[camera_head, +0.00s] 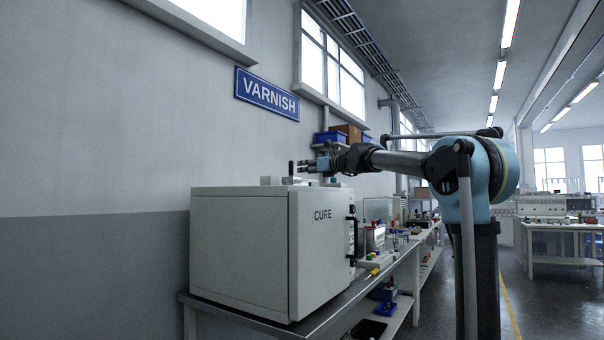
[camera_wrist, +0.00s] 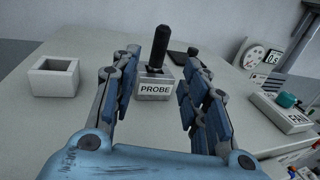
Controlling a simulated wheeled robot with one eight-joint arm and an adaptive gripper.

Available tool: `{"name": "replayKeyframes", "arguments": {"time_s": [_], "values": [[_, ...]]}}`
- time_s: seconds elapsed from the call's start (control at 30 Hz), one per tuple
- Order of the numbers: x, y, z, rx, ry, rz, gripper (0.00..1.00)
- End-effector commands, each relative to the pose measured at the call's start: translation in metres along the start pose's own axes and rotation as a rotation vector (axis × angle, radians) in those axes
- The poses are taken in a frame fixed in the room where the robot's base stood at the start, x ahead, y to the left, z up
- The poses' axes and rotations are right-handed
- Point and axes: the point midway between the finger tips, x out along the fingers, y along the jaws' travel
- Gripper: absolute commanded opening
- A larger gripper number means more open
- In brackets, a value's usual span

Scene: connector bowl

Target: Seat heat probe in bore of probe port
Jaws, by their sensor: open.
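The heat probe, a black rod-like handle (camera_wrist: 160,44), stands roughly upright at a light block labelled PROBE (camera_wrist: 154,88) in the wrist view. Its lower end is hidden, so I cannot tell how deep it sits, or whether this block is the port. My gripper (camera_wrist: 164,68) is open, with its fingers on either side of the probe and apart from it. In the head view my gripper (camera_head: 304,167) is low over the top of the white CURE cabinet (camera_head: 238,243); the probe cannot be made out clearly there.
A hollow square-topped white box (camera_wrist: 56,77) stands to the left on the same surface. A labelled block with a teal knob (camera_wrist: 287,99) stands to the right. A round gauge (camera_wrist: 250,57) is at the back right. The cabinet sits on a metal-topped bench (camera_head: 330,314) by the wall.

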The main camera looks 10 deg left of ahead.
Motion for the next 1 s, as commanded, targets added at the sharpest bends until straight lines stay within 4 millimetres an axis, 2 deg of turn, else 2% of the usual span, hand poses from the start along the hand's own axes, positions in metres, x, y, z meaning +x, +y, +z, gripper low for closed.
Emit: {"name": "replayKeyframes", "arguments": {"time_s": [0.2,0.77,0.87,1.0], "values": [[-0.014,0.000,0.000,0.000,0.000,0.000,0.41],[-0.015,-0.001,-0.001,-0.003,0.001,-0.002,0.41],[-0.018,-0.014,-0.004,-0.035,0.010,-0.020,0.41],[-0.030,-0.056,-0.015,-0.145,0.046,-0.082,0.41]]}}
